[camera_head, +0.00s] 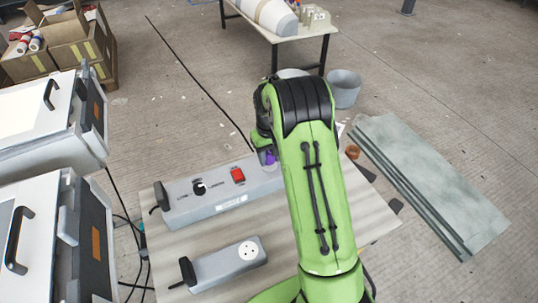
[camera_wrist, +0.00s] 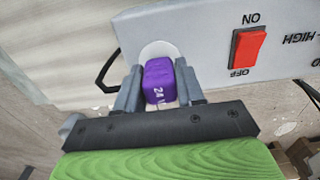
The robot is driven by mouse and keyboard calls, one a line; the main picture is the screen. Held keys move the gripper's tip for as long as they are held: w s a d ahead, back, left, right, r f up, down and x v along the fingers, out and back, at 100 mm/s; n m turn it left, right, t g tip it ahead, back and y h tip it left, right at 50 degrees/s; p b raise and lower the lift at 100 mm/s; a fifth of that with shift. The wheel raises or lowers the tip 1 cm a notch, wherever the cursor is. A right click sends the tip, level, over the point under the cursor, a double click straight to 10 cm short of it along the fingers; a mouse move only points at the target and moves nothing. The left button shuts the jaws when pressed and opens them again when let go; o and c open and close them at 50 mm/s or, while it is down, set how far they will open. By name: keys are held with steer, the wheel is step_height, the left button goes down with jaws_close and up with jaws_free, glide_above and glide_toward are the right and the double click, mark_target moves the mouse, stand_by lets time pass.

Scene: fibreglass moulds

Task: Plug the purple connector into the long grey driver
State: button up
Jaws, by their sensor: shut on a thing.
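The long grey driver (camera_head: 215,200) lies on the table with a red switch and a black dial on top. It also shows in the wrist view (camera_wrist: 205,50), with its white round socket face (camera_wrist: 157,47) at its end. My gripper (camera_wrist: 158,84) is shut on the purple connector (camera_wrist: 158,72), marked "24 V", one finger on each side. In the head view the purple connector (camera_head: 268,158) shows at the right end of the long driver, partly hidden by my arm. The connector covers the socket's middle, so I cannot tell whether it is seated or just above.
A shorter grey driver (camera_head: 225,266) with a white round socket stands nearer on the table (camera_head: 165,260). A small brown round thing (camera_head: 353,152) lies at the table's far right. White cases (camera_head: 35,225) stand at the left. A grey bin (camera_head: 344,90) stands beyond.

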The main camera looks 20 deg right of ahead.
steer(key=shift+f+b, duration=0.4)
steer(key=shift+f, duration=0.15)
steer(key=o, duration=1.1)
step_height(320, 180, up, 16)
steer(key=p, duration=0.5)
steer(key=shift+f, duration=0.1)
steer(key=shift+f, duration=0.1)
